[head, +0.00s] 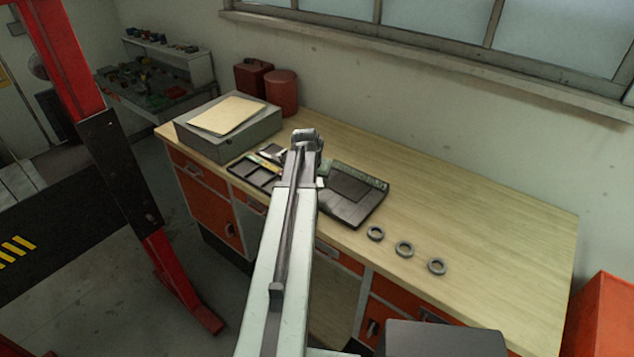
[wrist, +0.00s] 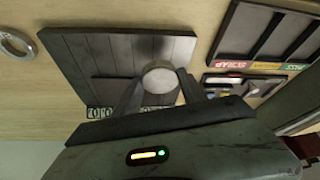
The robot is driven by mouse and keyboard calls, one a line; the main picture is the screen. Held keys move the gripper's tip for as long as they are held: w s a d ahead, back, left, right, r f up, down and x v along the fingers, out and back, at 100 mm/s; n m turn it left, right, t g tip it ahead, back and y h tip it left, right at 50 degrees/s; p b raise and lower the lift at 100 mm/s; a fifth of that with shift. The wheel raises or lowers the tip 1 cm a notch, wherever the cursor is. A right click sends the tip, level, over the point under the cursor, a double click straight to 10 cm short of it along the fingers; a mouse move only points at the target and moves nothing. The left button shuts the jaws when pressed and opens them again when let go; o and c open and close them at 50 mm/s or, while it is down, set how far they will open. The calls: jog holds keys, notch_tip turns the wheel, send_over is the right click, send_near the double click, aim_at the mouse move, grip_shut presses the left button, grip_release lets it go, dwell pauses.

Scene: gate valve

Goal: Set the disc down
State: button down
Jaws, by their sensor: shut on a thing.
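My gripper (wrist: 159,84) is shut on a pale grey round disc (wrist: 160,79), one finger on each side of it. The disc is over the near part of a dark slatted tray (wrist: 90,52) with a strip of markings along one edge. I cannot tell whether the disc touches it. In the head view my gripper (head: 306,142) is at the end of my outstretched arm, left of the dark tray (head: 350,205). The disc cannot be made out there.
A black divided tray (wrist: 268,40) with red, yellow and green labels lies beside the dark tray. Three grey rings (head: 404,249) lie on the wooden bench (head: 490,240). A grey box (head: 215,138) and red canisters (head: 282,92) stand at the back left. The bench's right side is clear.

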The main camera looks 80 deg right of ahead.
notch_tip(320, 180, up, 14)
jog(key=p, duration=1.1)
jog(key=shift+f+p, duration=0.25)
jog(key=shift+p, duration=0.05)
